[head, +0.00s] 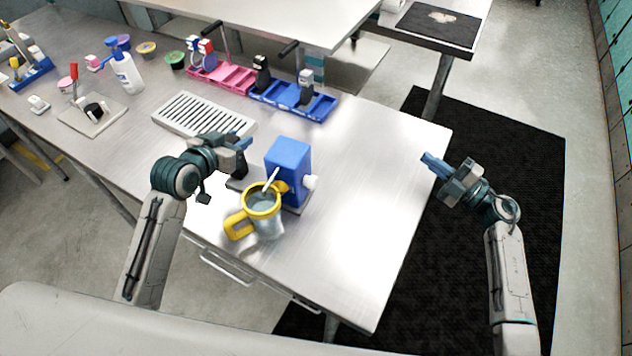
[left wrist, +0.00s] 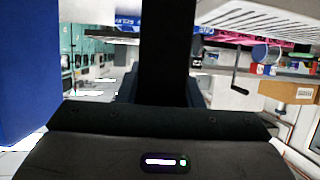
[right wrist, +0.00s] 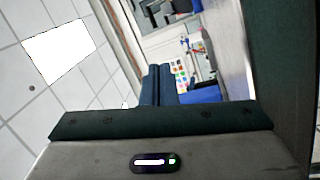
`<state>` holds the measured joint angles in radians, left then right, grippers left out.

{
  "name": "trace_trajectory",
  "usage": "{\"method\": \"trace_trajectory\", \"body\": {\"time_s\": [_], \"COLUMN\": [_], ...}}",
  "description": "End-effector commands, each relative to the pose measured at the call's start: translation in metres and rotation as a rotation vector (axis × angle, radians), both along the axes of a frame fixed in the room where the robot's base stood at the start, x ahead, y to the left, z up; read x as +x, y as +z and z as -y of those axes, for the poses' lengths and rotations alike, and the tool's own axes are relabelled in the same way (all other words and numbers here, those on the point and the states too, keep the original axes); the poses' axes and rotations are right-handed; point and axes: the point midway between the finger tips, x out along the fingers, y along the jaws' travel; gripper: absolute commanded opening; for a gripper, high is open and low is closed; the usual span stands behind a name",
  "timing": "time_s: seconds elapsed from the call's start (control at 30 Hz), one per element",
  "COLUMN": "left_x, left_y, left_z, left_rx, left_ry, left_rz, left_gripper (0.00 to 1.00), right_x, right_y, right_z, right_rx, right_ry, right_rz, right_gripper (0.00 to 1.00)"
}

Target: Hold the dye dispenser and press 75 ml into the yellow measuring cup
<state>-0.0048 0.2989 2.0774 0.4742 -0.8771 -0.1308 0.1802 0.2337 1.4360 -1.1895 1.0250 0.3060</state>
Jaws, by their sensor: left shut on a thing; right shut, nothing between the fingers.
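The blue dye dispenser (head: 288,160) stands upright near the table's front right, with a white knob (head: 311,182) on its right side and a yellow spout part at its front. The yellow measuring cup (head: 262,200), with a yellow rim and handle and a greyish clear body, stands in front of it. A thin pale stick or spout shows over the cup's mouth; its contents are unclear. My left gripper (head: 243,143) is shut on the dispenser's black upright handle (left wrist: 167,50), left of the blue box. My right gripper (head: 433,162) is shut and empty, right of the table's edge.
A white slatted rack (head: 204,115) lies behind my left gripper. Pink (head: 222,76) and blue (head: 292,98) trays with small dispensers stand at the back. A white bottle (head: 126,74) and coloured cups are at far left. The table right of the dispenser is clear.

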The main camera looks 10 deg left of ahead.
Motion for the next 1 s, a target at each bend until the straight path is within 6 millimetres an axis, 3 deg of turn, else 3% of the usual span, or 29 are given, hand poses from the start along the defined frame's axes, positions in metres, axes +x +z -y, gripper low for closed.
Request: {"method": "trace_trajectory", "body": {"time_s": [0.03,0.2,0.4,0.63,1.0], "left_x": [0.000,0.000,0.000,0.000,0.000], "left_y": [0.000,0.000,0.000,0.000,0.000], "left_z": [0.000,0.000,0.000,0.000,0.000], "left_rx": [0.000,0.000,0.000,0.000,0.000], "left_ry": [0.000,0.000,0.000,0.000,0.000], "left_rz": [0.000,0.000,0.000,0.000,0.000], "left_gripper": [0.00,0.00,0.00,0.00,0.00], "right_x": [-0.011,-0.055,-0.105,-0.139,-0.146], "right_y": [0.007,0.017,0.020,0.020,0.019], "right_z": [-0.020,-0.076,-0.116,-0.132,-0.133], "right_rx": [0.010,0.003,-0.072,-0.167,-0.192], "right_ry": [0.089,0.405,0.718,0.911,0.951], "right_rz": [-0.010,-0.099,-0.239,-0.360,-0.390], "right_gripper": [0.00,0.00,0.00,0.00,0.00]}}
